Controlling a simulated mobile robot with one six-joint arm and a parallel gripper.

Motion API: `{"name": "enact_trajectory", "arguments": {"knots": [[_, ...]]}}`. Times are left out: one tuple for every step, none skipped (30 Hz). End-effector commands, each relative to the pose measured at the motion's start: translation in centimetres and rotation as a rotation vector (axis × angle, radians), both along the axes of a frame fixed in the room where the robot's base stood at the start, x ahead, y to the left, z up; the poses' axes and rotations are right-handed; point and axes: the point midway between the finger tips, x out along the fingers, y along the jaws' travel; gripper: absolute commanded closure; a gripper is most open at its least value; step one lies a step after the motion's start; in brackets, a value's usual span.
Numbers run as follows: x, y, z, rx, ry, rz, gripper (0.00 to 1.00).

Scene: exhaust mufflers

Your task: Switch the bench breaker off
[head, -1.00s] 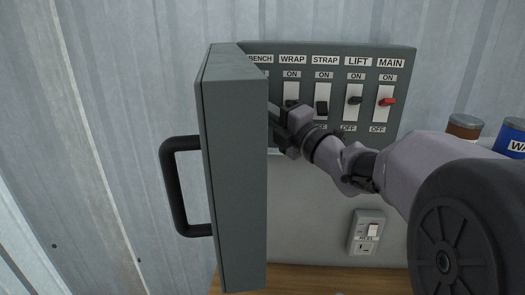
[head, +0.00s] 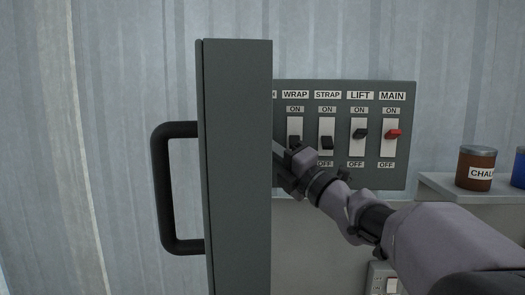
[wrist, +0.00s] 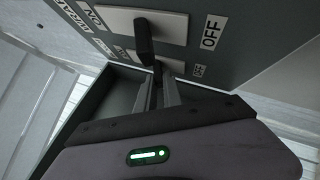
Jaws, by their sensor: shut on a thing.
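The breaker panel (head: 345,180) hangs on the wall with its grey door (head: 236,170) swung open toward me. In the head view the door hides the bench breaker. My gripper (wrist: 159,88) reaches behind the door edge, and its tips are mostly hidden in the head view. In the wrist view its two fingers are closed around the small dark lever of the bench breaker (wrist: 157,67). Small ON and OFF labels flank that breaker. I cannot tell clearly which way its lever is set. The larger black WRAP lever (wrist: 144,40) stands just beyond the fingertips.
The STRAP lever (head: 327,142) sits lower than the LIFT lever (head: 361,133) and the red MAIN lever (head: 393,133). The door's black handle (head: 160,190) sticks out left. A brown chalk can (head: 477,168) and a blue can (head: 518,168) stand on a right-hand shelf (head: 440,184).

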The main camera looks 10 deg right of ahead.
Motion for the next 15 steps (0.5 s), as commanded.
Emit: {"name": "enact_trajectory", "arguments": {"knots": [[-0.02,-0.03,0.15,0.001,-0.003,-0.001,1.0],[-0.02,-0.03,0.15,0.001,-0.003,-0.001,0.85],[-0.02,-0.03,0.14,0.0,-0.002,-0.001,0.8],[-0.02,-0.02,0.14,0.0,-0.002,-0.001,0.8],[-0.02,-0.02,0.13,0.0,-0.002,-0.001,0.8],[-0.02,-0.02,0.12,0.0,-0.002,-0.001,0.8],[-0.02,-0.02,0.11,0.0,-0.002,-0.001,0.8],[-0.02,-0.02,0.11,0.0,-0.002,-0.001,0.8],[-0.02,-0.02,0.1,0.0,-0.001,-0.001,0.8],[-0.01,-0.02,0.09,0.0,-0.001,-0.001,0.8],[-0.03,-0.03,0.08,0.0,-0.001,-0.001,0.8],[-0.1,-0.08,0.05,0.0,-0.001,-0.001,0.8],[-0.22,-0.18,0.01,0.0,-0.002,-0.002,0.8],[-0.41,-0.31,-0.06,0.0,-0.002,-0.002,0.8],[-0.79,-0.54,-0.21,0.0,-0.001,-0.002,0.8]]}}
